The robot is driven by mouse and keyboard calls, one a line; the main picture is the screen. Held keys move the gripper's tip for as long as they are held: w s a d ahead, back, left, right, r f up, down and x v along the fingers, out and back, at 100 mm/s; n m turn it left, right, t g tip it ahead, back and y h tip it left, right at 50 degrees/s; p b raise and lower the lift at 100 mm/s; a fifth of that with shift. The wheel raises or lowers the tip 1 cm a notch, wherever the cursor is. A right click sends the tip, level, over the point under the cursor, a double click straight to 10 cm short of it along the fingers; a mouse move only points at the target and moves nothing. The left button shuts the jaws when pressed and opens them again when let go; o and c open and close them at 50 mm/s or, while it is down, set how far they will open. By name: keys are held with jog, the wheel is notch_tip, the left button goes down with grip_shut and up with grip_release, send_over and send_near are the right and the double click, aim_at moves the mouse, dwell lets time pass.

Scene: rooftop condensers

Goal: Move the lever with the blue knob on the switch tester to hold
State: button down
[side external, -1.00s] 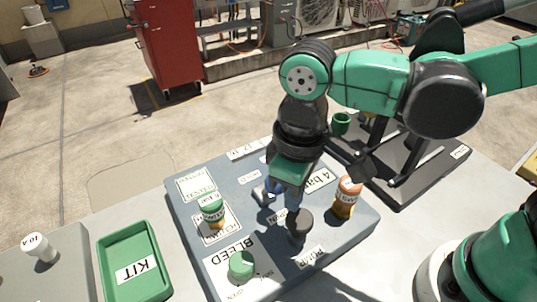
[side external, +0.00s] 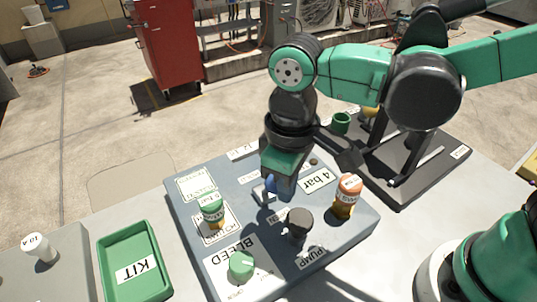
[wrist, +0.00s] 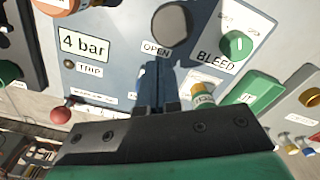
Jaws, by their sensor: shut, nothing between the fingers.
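The switch tester (side external: 184,222) is a blue-grey panel on the table, with several labels and controls. The blue knob (side external: 270,184) shows as a small blue patch beside my fingers, above a pale lever base (side external: 261,196). My gripper (side external: 284,194) is shut and empty, pointing down right next to the knob; I cannot tell whether they touch. The hold label is not readable now, behind my gripper.
A dark round knob (side external: 299,222) stands just in front of my gripper. An orange knob (side external: 347,195) is to its right, a green-topped one (side external: 211,207) to its left, and a green bleed knob (side external: 242,265) at the front. A green kit tray (side external: 157,284) lies left of the panel.

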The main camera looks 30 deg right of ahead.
jog(key=shift+s, duration=0.6)
notch_tip(320, 180, up, 7)
dwell(0.6)
jog(key=w+d+f+m+t, duration=0.1)
jog(key=d+f+m+t, duration=0.1)
jog(key=d, duration=0.6)
jog(key=w+d+f+m+t, duration=0.1)
jog(key=d+m+t, duration=0.3)
jog(key=d, duration=0.4)
jog(key=shift+w+d+f+t, duration=0.3)
jog(key=shift+w+f+t, duration=0.1)
jog(key=shift+w+t, duration=0.3)
jog(key=shift+a, duration=0.1)
